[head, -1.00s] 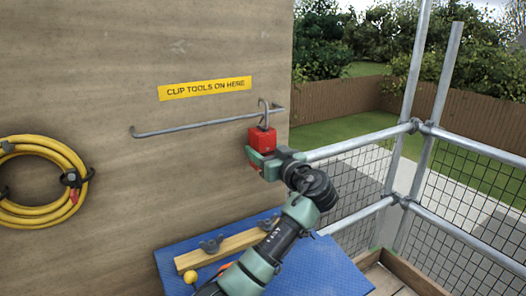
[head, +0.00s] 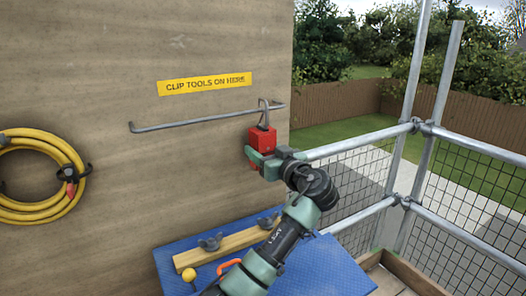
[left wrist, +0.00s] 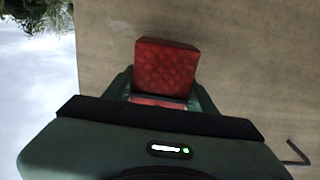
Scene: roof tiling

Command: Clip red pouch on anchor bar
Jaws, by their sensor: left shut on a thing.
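The red pouch (head: 262,138) is in my left gripper (head: 264,160) near the right edge of the wooden wall. A grey metal hook (head: 264,108) stands up from its top and overlaps the right part of the anchor bar (head: 200,120); I cannot tell whether it is hooked over the bar. The pouch is roughly upright. In the left wrist view the quilted red pouch (left wrist: 166,66) sits between the green fingers, and the bent end of the bar (left wrist: 297,153) shows at the lower right. My right gripper is not in view.
A yellow label (head: 205,84) is above the bar. A coiled yellow hose (head: 40,175) hangs at the left. Below is a blue mat (head: 335,265) with a wooden batten (head: 225,245). Scaffold rails (head: 360,143) with mesh stand at the right.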

